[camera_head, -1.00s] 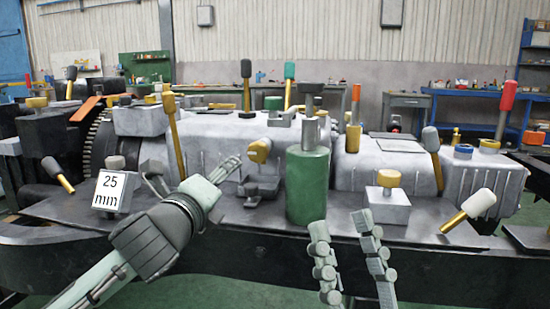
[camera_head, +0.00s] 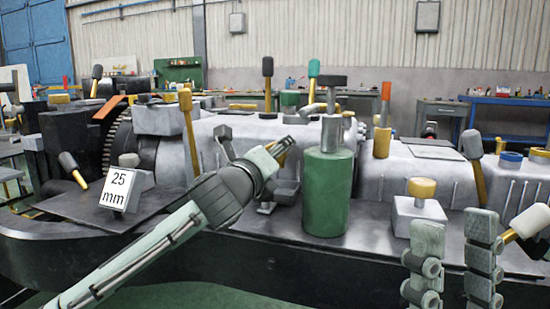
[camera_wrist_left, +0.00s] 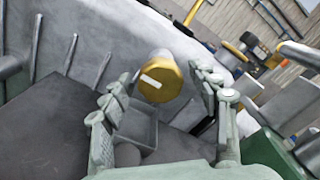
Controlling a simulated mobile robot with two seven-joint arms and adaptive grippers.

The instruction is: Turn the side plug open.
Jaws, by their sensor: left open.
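The side plug is a round yellow cap with a white bar mark (camera_wrist_left: 157,82) on the grey housing's side wall. In the left wrist view it lies between and just beyond the fingertips of my left gripper (camera_wrist_left: 166,92); contact cannot be told. The left gripper (camera_head: 284,146) is open. In the head view it reaches up from the lower left to the housing and mostly covers the plug. My right gripper (camera_head: 453,224) is open and empty, at the lower right in front of the chassis.
A green cylinder (camera_head: 327,192) stands just right of my left gripper. A block with a yellow knob (camera_head: 422,187) and a white-headed mallet (camera_head: 529,220) are near my right gripper. A "25 mm" block (camera_head: 119,190) sits at the left. Several mallet-like handles stand around the housing.

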